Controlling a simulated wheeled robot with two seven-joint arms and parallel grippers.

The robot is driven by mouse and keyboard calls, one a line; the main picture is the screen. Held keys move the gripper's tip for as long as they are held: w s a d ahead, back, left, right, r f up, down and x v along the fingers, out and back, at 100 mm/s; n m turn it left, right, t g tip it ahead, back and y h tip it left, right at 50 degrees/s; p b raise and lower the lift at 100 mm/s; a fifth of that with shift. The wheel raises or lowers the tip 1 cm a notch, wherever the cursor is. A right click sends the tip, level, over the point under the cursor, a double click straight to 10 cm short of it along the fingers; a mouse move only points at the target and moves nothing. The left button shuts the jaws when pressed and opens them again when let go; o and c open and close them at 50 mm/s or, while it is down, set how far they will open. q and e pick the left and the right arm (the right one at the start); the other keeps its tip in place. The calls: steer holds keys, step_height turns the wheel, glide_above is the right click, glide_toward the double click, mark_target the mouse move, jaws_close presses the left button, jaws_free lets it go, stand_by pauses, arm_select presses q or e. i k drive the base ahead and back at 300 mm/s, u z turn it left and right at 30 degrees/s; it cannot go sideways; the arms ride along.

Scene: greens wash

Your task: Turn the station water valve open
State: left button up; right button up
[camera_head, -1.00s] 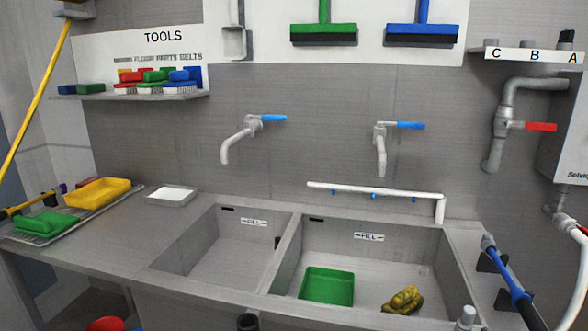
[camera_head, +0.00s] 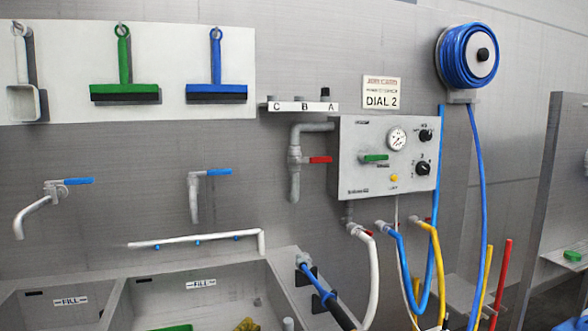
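A grey control box (camera_head: 350,148) hangs on the wall right of centre. A grey pipe (camera_head: 296,155) runs from its upper left side and bends down. On this pipe is a valve with a red lever (camera_head: 320,160), lying level and pointing right. A green handle (camera_head: 375,158) lies about level on the box's front, below a round gauge (camera_head: 397,139). Which of the two is the station water valve, I cannot tell for certain, as the small labels are unreadable. Neither of my grippers is in view.
Two taps with blue levers (camera_head: 78,181) (camera_head: 219,172) are above the sinks. White, blue and yellow hoses (camera_head: 437,262) hang below the box. A blue spray lance (camera_head: 318,284) lies at the sink's right edge. A blue hose reel (camera_head: 469,57) is upper right.

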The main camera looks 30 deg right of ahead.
mark_target(300, 160)
steer(key=u, duration=3.25)
steer(key=k, duration=2.4)
steer(key=z, duration=1.95)
